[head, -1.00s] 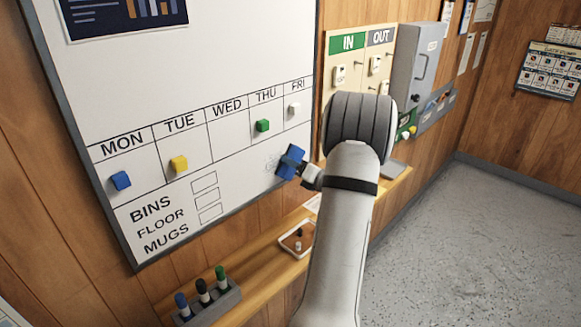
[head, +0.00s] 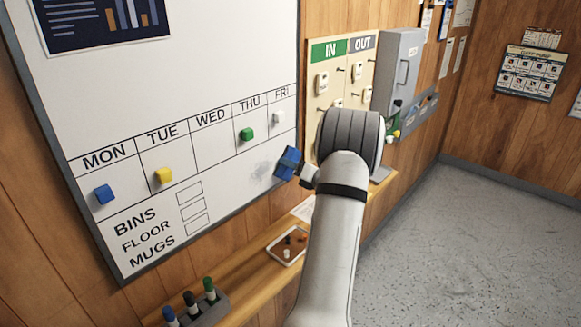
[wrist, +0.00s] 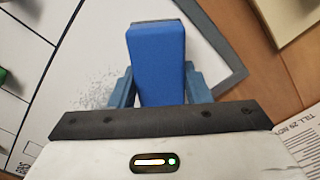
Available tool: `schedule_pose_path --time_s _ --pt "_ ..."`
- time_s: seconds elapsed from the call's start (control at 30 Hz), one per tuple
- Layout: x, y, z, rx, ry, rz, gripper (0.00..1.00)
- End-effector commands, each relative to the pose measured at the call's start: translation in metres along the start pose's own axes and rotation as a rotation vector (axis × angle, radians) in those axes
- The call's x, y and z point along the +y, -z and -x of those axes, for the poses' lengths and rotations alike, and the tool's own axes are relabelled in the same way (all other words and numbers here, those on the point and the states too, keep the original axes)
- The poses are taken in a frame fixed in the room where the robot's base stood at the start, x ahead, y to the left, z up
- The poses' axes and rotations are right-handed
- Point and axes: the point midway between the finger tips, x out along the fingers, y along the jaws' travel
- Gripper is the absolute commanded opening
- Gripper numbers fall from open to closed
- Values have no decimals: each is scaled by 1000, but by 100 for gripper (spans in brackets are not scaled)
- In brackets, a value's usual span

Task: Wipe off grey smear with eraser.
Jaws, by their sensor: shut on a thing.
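A white whiteboard (head: 200,60) hangs on the wood wall, with a week grid on it. The grey smear (head: 262,170) is a faint speckled patch below the THU and FRI columns; it also shows in the wrist view (wrist: 95,90), left of my gripper. My gripper (head: 287,163) is shut on the blue eraser (wrist: 156,60), at the board's lower right, just right of the smear. The eraser is close to the board's right edge. I cannot tell whether its face touches the board.
Blue, yellow, green and white magnets sit in the grid. Below runs a wooden ledge (head: 245,285) with a marker holder (head: 205,310) and a small tray (head: 288,246). An IN/OUT key board (head: 340,75) and grey box (head: 400,70) are to the right.

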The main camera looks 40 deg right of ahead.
Motion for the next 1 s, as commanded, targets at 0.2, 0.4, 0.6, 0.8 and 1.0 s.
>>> schedule_pose_path --time_s 0.2,0.4,0.6,0.8,1.0 --pt "14 12 0 2 -3 -1 25" --pt "25 22 1 2 -3 -1 25" --pt "29 24 1 1 -2 0 25" --pt "38 33 0 2 -3 -1 25" --pt "51 44 -1 2 -4 0 25"
